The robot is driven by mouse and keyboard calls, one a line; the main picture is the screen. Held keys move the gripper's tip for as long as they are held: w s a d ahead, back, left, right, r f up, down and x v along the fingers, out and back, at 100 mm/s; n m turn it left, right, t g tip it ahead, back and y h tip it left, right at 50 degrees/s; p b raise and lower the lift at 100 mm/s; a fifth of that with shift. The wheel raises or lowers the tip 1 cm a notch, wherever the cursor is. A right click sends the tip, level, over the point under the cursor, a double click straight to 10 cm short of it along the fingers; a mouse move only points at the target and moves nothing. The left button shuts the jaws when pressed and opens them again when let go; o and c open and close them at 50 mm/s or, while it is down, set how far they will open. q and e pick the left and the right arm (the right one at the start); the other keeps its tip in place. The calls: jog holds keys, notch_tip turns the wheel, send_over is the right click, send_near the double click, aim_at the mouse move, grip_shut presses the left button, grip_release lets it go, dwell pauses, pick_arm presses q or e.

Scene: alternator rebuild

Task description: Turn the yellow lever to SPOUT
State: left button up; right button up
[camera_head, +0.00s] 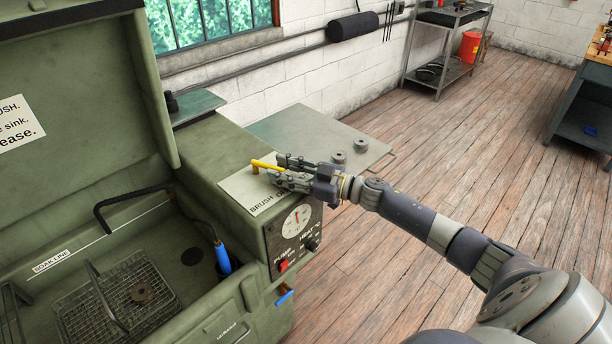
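The yellow lever (264,165) is on top of the green parts washer's control box, over a pale label plate (240,189). It lies almost flat, its visible end pointing left in the head view. My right gripper (284,171) comes in from the right and is at the lever's right part, with its fingers above and below it in the picture. Whether the fingers press on the lever cannot be told. The plate reads "BRUSH" and part of another word; the gripper covers the rest, and no SPOUT marking can be read. My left gripper is not in view.
The washer's sink (193,257) holds a wire basket (118,300), a black hose and a blue-handled brush (222,258). A gauge (297,221) and red switch (283,265) are on the box front. Behind, a side shelf (300,135) carries small round parts. Floor at right is clear.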

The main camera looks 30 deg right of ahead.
jog(key=v, duration=1)
jog(key=shift+s+d, duration=0.25)
